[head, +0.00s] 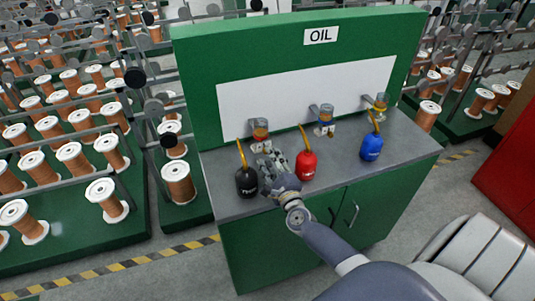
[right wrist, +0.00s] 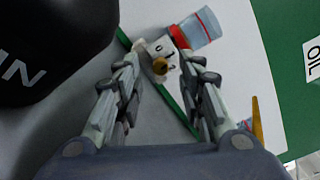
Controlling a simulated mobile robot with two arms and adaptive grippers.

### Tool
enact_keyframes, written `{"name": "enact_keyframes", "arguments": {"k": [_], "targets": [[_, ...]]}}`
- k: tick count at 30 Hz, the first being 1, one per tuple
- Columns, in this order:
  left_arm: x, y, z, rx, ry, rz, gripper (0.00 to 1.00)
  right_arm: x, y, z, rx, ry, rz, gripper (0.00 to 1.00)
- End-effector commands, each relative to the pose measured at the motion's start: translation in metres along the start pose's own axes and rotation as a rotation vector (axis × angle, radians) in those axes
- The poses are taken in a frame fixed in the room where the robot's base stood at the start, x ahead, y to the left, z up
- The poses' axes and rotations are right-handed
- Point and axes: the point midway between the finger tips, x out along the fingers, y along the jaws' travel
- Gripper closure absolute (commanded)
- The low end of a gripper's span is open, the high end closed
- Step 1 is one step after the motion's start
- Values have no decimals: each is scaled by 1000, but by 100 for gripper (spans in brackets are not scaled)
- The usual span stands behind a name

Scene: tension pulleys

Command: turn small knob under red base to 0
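The small brass knob (right wrist: 160,66) sits on a white dial plate with dark digits in the right wrist view. Which digit it points to is too small to tell. Beside the plate is a clear cup (right wrist: 205,22) with a red base (right wrist: 180,37). In the head view this looks like the left oiler (head: 260,129) on the cabinet. My right gripper (head: 266,150) is in front of it, between the black and red bottles. In the right wrist view its fingers (right wrist: 158,54) are apart, with the knob showing between them and nothing held. My left gripper is not in view.
A black bottle (head: 246,182) stands close left of my right gripper, a red bottle (head: 306,166) close right. A blue bottle (head: 371,148) stands farther right on the grey countertop (head: 337,168). Two more oilers, middle (head: 325,115) and right (head: 380,103), are on the green cabinet (head: 265,255).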

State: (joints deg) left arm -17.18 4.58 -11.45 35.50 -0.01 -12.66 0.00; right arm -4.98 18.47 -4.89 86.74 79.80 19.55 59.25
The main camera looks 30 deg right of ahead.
Motion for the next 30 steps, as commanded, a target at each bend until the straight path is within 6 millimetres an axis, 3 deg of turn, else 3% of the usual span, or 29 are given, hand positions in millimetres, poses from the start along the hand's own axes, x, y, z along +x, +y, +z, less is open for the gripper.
{"name": "enact_keyframes", "arguments": {"k": [6,17,22,30], "targets": [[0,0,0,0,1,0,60,23,0,0,-1,0,-1,64],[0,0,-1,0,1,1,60,27,0,0,-1,0,0,64],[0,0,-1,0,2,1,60,27,0,0,-1,0,-1,100],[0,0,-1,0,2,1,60,27,0,0,-5,0,0,100]]}}
